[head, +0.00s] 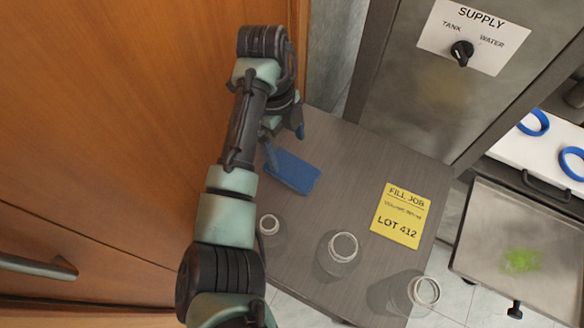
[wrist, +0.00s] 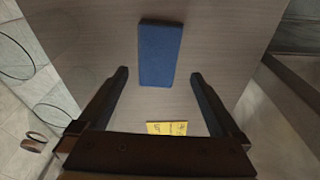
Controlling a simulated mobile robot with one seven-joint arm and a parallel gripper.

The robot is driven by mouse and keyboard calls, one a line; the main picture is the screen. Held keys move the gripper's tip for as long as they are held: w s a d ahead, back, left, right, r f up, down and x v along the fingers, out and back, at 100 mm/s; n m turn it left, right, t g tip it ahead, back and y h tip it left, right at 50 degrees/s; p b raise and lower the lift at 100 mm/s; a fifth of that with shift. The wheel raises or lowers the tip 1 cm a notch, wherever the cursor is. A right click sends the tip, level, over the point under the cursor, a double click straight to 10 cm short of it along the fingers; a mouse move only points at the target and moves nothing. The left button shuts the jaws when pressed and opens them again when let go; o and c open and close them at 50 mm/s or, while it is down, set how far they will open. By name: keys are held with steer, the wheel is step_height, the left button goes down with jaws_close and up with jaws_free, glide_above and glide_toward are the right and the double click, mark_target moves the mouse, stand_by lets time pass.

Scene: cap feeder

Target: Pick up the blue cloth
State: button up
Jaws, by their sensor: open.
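The blue cloth (head: 293,172) is a flat, folded rectangle lying on the grey wood-grain table (head: 345,160). In the head view it lies just below and to the right of my gripper (head: 284,141), which partly covers its upper left end. In the wrist view the cloth (wrist: 160,55) lies upright in the picture, its near end between the two fingertips and the rest beyond them. My gripper (wrist: 160,76) is open and empty, apart from the cloth; its height above the table is hard to tell.
Clear glass bottles (head: 338,256) stand on the table's near half. A yellow "FILL JOB LOT 412" card (head: 399,215) lies to the right. A metal supply cabinet (head: 430,90) stands behind, a wooden door (head: 110,120) at left, and a metal tray (head: 520,245) with a green smear at right.

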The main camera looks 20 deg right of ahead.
mark_target(292, 168)
steer(key=shift+s+d+f, duration=0.1)
steer(key=shift+s+f, duration=0.1)
steer(key=shift+f, duration=0.9)
steer(key=shift+s+d+f, duration=0.1)
steer(key=shift+s+f, duration=0.1)
steer(key=shift+f, duration=0.95)
steer(key=shift+s+d+f, duration=0.1)
steer(key=shift+s+f, duration=0.1)
steer(key=shift+f, duration=0.9)
steer(key=c, duration=1.1)
step_height(292, 168, up, 10)
steer(key=shift+p, duration=0.35)
